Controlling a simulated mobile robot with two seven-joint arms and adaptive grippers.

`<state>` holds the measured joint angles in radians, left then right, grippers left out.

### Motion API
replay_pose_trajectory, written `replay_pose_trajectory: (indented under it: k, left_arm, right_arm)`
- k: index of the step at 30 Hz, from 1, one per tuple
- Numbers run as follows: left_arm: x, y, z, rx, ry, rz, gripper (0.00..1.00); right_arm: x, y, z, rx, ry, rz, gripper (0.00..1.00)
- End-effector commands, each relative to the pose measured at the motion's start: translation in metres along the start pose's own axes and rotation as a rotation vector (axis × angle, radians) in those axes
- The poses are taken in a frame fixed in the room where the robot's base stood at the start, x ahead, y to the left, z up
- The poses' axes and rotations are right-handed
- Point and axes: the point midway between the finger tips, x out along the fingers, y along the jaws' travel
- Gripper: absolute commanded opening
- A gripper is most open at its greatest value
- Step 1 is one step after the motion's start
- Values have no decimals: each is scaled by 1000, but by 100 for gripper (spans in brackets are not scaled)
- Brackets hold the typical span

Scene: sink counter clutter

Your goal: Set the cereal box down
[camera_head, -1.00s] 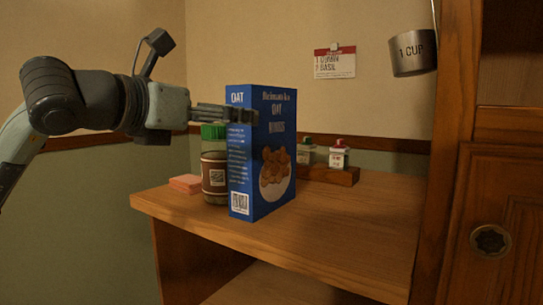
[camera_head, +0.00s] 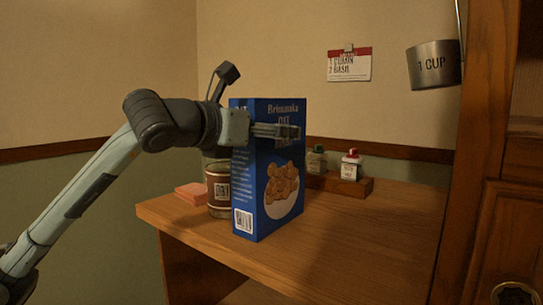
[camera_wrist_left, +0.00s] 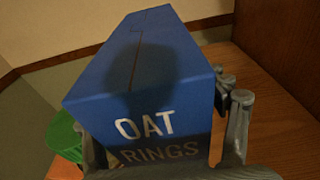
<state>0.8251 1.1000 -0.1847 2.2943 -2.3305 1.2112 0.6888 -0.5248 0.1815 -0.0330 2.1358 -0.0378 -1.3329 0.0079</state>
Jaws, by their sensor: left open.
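The blue cereal box (camera_head: 283,215) stands upright on the wooden counter (camera_head: 345,240), near its front edge. Its broad face with the picture of rings and its narrow side face both show in the head view. My left gripper (camera_head: 280,131) is at the upper part of the box, with one finger lying across the broad face; the other finger is hidden. In the left wrist view, the box (camera_wrist_left: 140,75) rises between the open fingers, its OAT RINGS lettering towards the palm. Whether the fingers touch it I cannot tell. My right gripper is not in view.
A jar with a brown label (camera_head: 219,189) stands close left of the box; its green lid (camera_wrist_left: 63,137) shows in the wrist view. A pink block (camera_head: 190,193) lies beside it. Small bottles (camera_head: 351,166) sit on a wooden rack behind. The counter's right side is clear.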

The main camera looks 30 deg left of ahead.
Motion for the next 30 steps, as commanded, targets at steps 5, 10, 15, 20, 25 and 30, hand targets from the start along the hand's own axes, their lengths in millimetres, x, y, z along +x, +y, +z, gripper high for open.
replay_pose_trajectory:
  k: [5,10,15,20,25,30]
  left_arm:
    - [6,0,0,1,-1,-1,74]
    - [6,0,-1,1,-1,-1,69]
    - [5,0,-1,0,0,-1,48]
    - [5,0,-1,0,0,-1,28]
    - [5,0,-1,0,0,0,7]
    - [5,0,1,0,-4,0,0]
  right_arm:
    - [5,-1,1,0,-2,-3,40]
    - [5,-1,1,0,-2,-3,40]
    - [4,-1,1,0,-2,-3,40]
    - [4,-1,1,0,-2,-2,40]
    - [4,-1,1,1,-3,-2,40]
    - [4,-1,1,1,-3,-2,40]
